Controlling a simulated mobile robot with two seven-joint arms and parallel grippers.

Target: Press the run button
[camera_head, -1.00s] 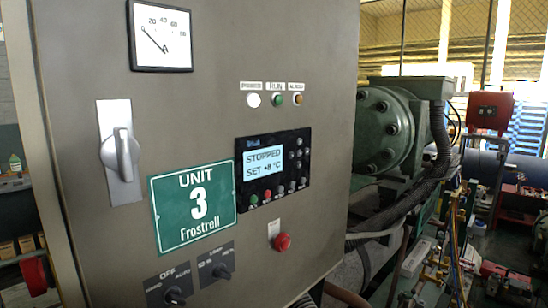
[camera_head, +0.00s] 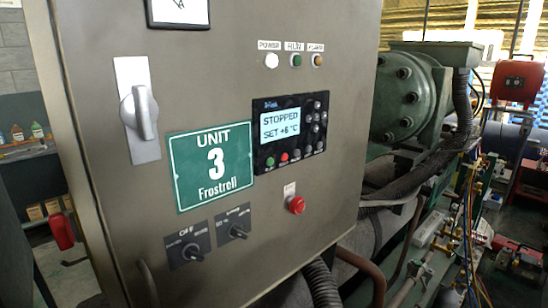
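A grey control cabinet (camera_head: 230,90) fills the middle of the view. On its door is a black control panel (camera_head: 264,109) with a lit display (camera_head: 280,126) that reads STOPPED and SET with a temperature that looks like +6 °C. Below the display is a row of small buttons, with a green button (camera_head: 270,162) at the left and a red button (camera_head: 284,157) beside it. Their printed labels are too small to read. Neither of my grippers shows in the view.
A red mushroom button (camera_head: 296,205) sticks out below the panel. A large lever switch (camera_head: 140,112), two rotary knobs (camera_head: 192,252) and a green UNIT 3 sign (camera_head: 212,165) are also on the door. A green compressor (camera_head: 410,95) with pipes and hoses stands to the right.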

